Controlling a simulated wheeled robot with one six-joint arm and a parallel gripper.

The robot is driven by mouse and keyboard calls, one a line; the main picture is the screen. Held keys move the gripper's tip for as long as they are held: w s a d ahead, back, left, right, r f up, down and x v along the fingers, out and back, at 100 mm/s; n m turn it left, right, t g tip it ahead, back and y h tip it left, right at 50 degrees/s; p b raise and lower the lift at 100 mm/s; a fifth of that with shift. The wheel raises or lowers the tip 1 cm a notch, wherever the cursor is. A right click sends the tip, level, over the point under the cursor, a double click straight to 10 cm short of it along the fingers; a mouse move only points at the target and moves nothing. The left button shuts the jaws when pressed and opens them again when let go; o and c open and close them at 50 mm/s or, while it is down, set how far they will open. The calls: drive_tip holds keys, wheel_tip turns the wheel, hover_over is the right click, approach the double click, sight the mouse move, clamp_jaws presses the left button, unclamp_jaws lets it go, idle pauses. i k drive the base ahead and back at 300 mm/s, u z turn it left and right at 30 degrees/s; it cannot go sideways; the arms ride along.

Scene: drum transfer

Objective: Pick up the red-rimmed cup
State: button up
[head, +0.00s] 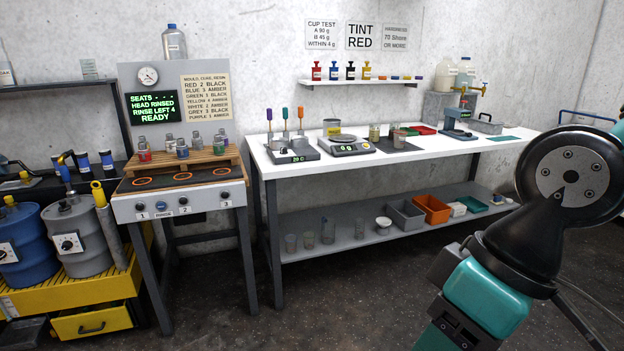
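Several small cups stand on the white bench (440,147). A cup with a reddish tint (398,140) stands on the dark mat right of the scale; I cannot tell whether its rim is red. A yellowish cup (374,133) stands left of it. Another cup with a yellowish band (332,127) stands behind the scale (346,147). Several clear cups (308,240) stand on the lower shelf, and I see no red rim on them. My arm fills the right side of the view, apart from the bench. My gripper is not in view.
A three-position heater stand (178,200) with jars on a wooden rack stands left of the bench. Blue and grey drums (74,235) on a yellow base are at far left. Grey and orange bins (432,208) sit on the lower shelf. The dark floor before the bench is open.

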sight(400, 135)
drive_tip(key=z, duration=0.15)
drive_tip(key=i, duration=2.2)
drive_tip(key=z, duration=0.45)
drive_tip(key=i, duration=1.85)
drive_tip(key=z, duration=0.15)
